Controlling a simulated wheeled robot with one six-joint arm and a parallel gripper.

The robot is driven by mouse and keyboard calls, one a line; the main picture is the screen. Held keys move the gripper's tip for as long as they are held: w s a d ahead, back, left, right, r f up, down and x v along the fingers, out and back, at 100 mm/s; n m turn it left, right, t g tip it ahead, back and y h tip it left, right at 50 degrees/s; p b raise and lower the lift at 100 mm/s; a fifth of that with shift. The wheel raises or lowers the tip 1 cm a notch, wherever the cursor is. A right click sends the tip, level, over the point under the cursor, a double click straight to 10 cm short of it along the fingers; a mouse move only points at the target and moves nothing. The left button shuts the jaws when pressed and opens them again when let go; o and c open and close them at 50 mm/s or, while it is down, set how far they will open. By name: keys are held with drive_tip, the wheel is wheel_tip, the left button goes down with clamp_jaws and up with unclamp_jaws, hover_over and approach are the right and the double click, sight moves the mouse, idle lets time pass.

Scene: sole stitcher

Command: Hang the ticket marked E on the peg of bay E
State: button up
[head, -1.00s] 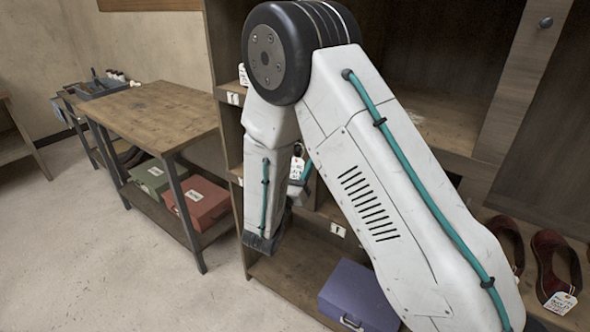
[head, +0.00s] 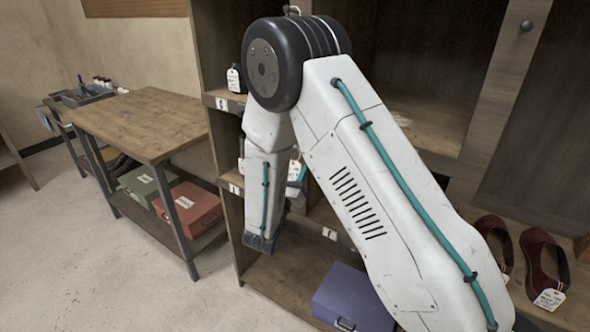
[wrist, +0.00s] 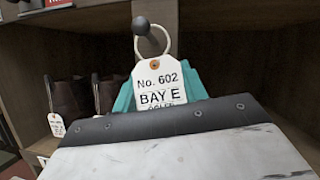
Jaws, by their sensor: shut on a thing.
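The ticket marked No. 602 BAY E (wrist: 160,74) is a white tag, upright in the middle of the wrist view, with a pale ring (wrist: 167,42) at its top. My gripper (wrist: 157,92) is shut on the ticket, with teal fingers showing on both sides of it. A dark round-headed peg (wrist: 141,26) overlaps the upper left of the ring. I cannot tell whether the ring is around the peg or only in line with it. In the head view my arm hides most of the gripper, and a little teal shows at the bay.
Brown boots (wrist: 66,97) with a hanging tag stand to the left in the wrist view. In the head view, a purple box (head: 352,298) lies on the bottom shelf and dark red shoes (head: 542,262) sit at right. A workbench (head: 135,122) stands at left, with open floor before it.

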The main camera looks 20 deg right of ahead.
idle(0.3)
drive_tip(key=o, duration=1.1)
